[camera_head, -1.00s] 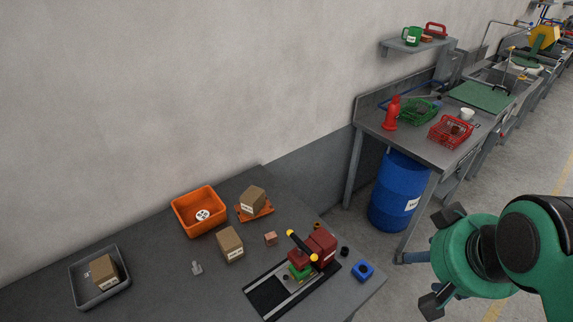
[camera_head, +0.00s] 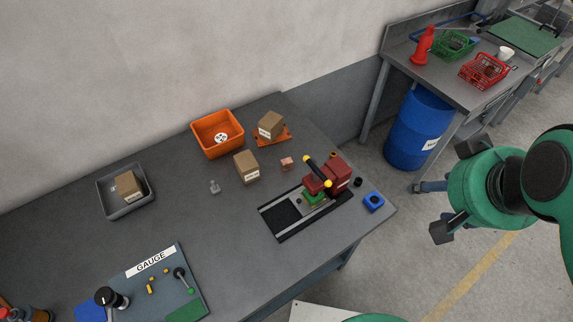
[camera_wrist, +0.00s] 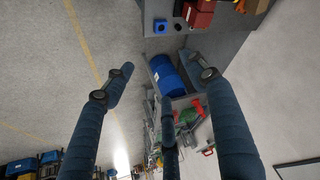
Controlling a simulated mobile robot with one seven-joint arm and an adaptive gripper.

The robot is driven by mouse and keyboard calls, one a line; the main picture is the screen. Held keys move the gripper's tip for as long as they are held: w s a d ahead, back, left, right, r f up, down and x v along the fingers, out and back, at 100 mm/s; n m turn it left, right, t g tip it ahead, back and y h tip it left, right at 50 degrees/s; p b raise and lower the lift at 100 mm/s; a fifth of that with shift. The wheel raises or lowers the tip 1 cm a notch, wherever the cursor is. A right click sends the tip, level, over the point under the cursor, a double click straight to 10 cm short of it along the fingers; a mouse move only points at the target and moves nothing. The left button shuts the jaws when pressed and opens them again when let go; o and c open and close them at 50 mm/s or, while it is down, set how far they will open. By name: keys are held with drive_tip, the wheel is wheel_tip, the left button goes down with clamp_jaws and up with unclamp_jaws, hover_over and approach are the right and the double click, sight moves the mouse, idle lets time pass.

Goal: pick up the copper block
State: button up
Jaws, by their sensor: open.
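The copper block (camera_head: 287,163) is a small copper-coloured cube on the dark grey table (camera_head: 205,228). It sits right of a brown cardboard box (camera_head: 246,167) and behind the black-railed red and green fixture (camera_head: 318,193). My gripper (camera_head: 455,190) is at the right of the head view, off the table's right edge and far from the block. Its fingers are spread and hold nothing. In the wrist view the open fingers (camera_wrist: 162,80) point toward the floor and a blue barrel; I cannot make out the copper block there.
An orange bin (camera_head: 218,133), an orange tray with a box (camera_head: 271,125) and a grey tray (camera_head: 126,191) stand on the table. A blue block (camera_head: 373,201) lies near its right edge. A gauge board (camera_head: 155,283) is at front. A blue barrel (camera_head: 418,130) stands under another bench.

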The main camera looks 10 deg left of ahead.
drive_tip(key=shift+w, duration=0.15)
drive_tip(key=w+a+f+n+g, duration=0.15)
drive_tip(key=w+a, duration=0.55)
drive_tip(key=w, duration=0.7)
drive_tip(key=n+g+b, duration=0.1)
drive_tip(key=n+g, duration=0.3)
drive_tip(key=n, duration=0.1)
hover_over(286, 161)
wheel_tip(286, 161, down, 28)
drive_tip(key=shift+f, duration=0.15)
drive_tip(key=shift+f+b, duration=0.75)
drive_tip(key=shift+f, duration=3.45)
